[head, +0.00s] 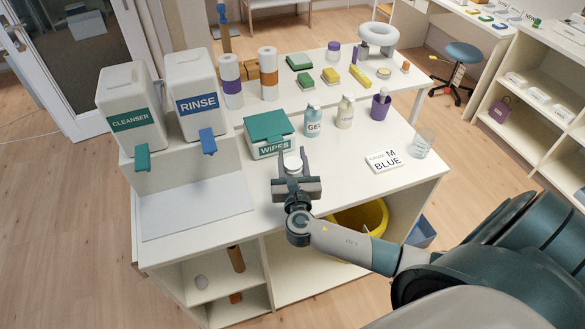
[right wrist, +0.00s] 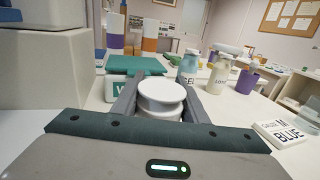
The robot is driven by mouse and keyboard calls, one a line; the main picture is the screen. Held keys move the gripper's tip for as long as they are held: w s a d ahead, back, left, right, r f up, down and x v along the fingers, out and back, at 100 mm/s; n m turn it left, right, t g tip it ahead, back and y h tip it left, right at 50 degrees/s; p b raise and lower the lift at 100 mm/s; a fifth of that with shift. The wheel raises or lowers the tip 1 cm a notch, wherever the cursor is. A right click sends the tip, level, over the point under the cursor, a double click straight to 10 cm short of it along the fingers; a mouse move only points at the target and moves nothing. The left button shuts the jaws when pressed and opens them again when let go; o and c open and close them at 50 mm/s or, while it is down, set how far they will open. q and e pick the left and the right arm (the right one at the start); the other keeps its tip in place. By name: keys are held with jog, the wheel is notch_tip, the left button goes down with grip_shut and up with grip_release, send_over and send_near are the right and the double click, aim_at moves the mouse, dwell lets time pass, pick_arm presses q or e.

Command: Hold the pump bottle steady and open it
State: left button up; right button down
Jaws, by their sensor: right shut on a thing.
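My right gripper (head: 292,168) is shut on a small white round-topped container (head: 293,161) at the front of the table, just before the wipes box. In the right wrist view the white container (right wrist: 161,93) sits between the two grey fingers, with a flat disc top and a stepped body; its lower part is hidden. I cannot tell whether it is the pump bottle. A blue-labelled gel bottle (head: 313,121) and a cream lotion bottle (head: 345,111) stand upright behind and to the right, apart from the gripper. My left gripper is not in view.
The green-lidded wipes box (head: 268,134) is close behind the gripper. Cleanser (head: 131,108) and rinse (head: 196,94) dispensers stand on a raised ledge at left. A "M BLUE" card (head: 384,162), purple cup (head: 381,106) and clear glass (head: 422,143) are at right.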

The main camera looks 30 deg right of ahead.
jog(key=shift+r, duration=0.1)
jog(key=shift+r, duration=0.6)
jog(key=s+d+r+b, duration=0.3)
jog(key=s+d+r, duration=0.5)
jog(key=r, duration=0.1)
jog(key=shift+s+r+b, duration=0.2)
jog(key=shift+r+b, duration=0.1)
jog(key=s+a+f+n+y+b, duration=0.1)
jog(key=s+a+n+y, duration=0.1)
jog(key=a, duration=0.6)
jog(key=s+a+f+n+t+y+b, duration=0.1)
jog(key=a+y, duration=0.3)
jog(key=a, duration=0.4)
jog(key=s+a+f+n+t+y+b, duration=0.1)
jog(key=s+a, duration=0.3)
jog(key=a, duration=0.5)
jog(key=shift+f+n+y+b, duration=0.35)
jog(key=shift+f+n+y, duration=0.45)
jog(key=shift+n+y, duration=0.1)
